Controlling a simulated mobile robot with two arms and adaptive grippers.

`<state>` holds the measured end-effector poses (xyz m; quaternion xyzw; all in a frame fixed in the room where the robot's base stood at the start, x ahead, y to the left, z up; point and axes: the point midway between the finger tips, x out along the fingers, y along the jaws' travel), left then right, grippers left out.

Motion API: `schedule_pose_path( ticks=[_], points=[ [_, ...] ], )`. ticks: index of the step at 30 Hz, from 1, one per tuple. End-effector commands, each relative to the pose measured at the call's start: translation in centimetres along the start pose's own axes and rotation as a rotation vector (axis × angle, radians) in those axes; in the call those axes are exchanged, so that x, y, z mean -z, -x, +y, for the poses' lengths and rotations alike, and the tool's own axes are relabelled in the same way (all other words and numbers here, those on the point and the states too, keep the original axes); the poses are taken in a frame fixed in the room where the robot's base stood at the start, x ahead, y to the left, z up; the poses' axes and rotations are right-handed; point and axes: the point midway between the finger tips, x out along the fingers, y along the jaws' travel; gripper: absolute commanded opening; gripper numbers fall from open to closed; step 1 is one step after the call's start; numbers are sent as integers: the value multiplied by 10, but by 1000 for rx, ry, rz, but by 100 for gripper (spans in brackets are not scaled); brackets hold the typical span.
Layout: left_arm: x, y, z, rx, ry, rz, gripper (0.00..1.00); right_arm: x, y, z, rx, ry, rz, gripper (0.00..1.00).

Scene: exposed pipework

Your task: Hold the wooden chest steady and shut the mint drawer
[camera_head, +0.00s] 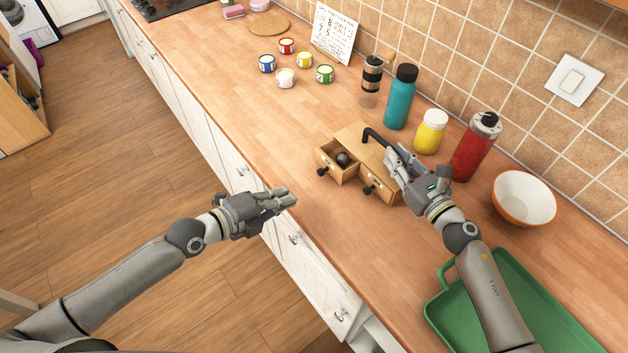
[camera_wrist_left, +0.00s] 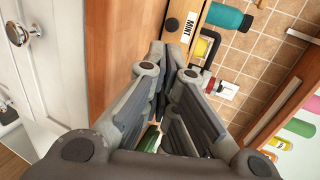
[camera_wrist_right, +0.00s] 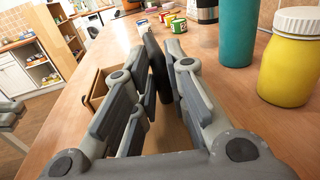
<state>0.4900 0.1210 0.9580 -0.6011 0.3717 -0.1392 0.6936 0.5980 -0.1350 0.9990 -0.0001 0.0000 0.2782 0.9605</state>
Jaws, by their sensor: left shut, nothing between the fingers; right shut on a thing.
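The small wooden chest (camera_head: 352,132) stands on the counter with two knobbed drawers side by side. The left drawer (camera_head: 337,167) is pulled out and holds a small dark round object (camera_head: 343,158); the right drawer (camera_head: 378,187) looks shut. A MINT label (camera_wrist_left: 188,27) shows in the left wrist view on what appears to be the open drawer's front. My right gripper (camera_head: 393,163) is shut on the chest's black handle (camera_wrist_right: 154,66), which shows between its fingers in the right wrist view. My left gripper (camera_head: 287,199) is shut and empty, apart from the chest, near the counter's front edge.
A teal bottle (camera_head: 400,98), yellow jar (camera_head: 430,132) and red bottle (camera_head: 474,148) stand behind the chest. A white bowl (camera_head: 524,199) and green tray (camera_head: 530,295) lie to the right. Several paint cans (camera_head: 304,60) stand farther left.

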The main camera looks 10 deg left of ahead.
Motion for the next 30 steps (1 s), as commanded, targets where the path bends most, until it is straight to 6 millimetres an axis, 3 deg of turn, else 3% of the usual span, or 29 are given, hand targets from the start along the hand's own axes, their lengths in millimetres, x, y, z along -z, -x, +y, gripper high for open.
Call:
schedule_pose_path(
  ticks=[9, 15, 21, 30],
  points=[
    [0, -58, -1, 3, 6, 0, 0, 0, 0, 0, 1, -1, 0, 0],
    [1, -84, -8, 2, 3, 1, 0, 0, 0, 0, 1, -1, 0, 0],
    [0, -97, -12, 0, 1, 1, 0, 0, 0, 0, 1, -2, 0, 0],
    [0, -99, -12, -1, 1, 1, 0, 0, 0, 0, 1, -2, 0, 0]
  ],
)
